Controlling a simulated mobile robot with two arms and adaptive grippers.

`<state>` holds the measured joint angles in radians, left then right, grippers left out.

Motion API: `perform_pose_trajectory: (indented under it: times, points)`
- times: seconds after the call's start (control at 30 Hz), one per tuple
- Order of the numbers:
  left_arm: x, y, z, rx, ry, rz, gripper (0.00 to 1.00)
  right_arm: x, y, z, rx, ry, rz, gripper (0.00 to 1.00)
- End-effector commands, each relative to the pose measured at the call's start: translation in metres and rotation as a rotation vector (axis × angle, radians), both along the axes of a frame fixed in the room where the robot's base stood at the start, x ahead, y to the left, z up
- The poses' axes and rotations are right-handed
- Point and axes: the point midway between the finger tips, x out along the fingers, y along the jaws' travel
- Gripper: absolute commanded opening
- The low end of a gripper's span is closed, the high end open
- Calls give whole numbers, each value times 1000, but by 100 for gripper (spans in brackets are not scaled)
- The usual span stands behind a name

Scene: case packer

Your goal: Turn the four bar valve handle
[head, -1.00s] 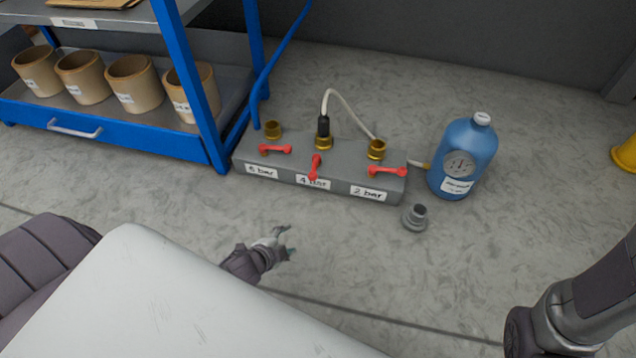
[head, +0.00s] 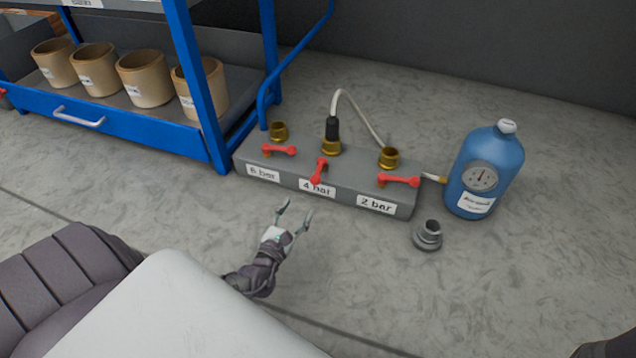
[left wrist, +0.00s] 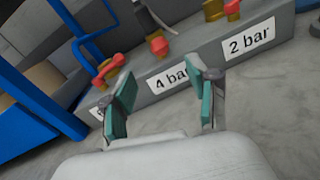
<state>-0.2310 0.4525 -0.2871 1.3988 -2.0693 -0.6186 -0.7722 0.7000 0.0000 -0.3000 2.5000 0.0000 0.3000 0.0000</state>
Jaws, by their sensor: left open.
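The grey valve block (head: 345,201) sits on the floor with labels 6 bar, 4 bar and 2 bar. The red four bar handle (head: 319,170) points toward the front of the block, above the 4 bar label; the other two red handles lie sideways. In the left wrist view the 4 bar label (left wrist: 168,79) is ahead, partly behind a fingertip. My left gripper (head: 294,217) is open and empty, just in front of the block and apart from the four bar handle. It also shows in the left wrist view (left wrist: 165,100). My right gripper is not in view.
A blue bottle with a gauge (head: 486,170) stands right of the block. A grey fitting (head: 428,236) lies on the floor in front of it. A blue shelf (head: 150,128) with several tan pots stands at the left. A hose runs from the middle port.

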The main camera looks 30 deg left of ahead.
Motion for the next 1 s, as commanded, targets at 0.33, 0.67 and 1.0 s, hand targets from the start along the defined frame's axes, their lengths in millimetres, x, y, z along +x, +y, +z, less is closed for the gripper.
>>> perform_pose_trajectory:
  times: [0.33, 0.67, 1.0]
  points:
    - [72, 12, -4, -6, -3, 3, 59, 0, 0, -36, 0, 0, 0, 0]
    - [118, 20, -2, -6, 1, 2, 59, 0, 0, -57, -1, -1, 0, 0]
    - [124, 21, 0, -6, 2, 1, 59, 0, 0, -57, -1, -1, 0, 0]
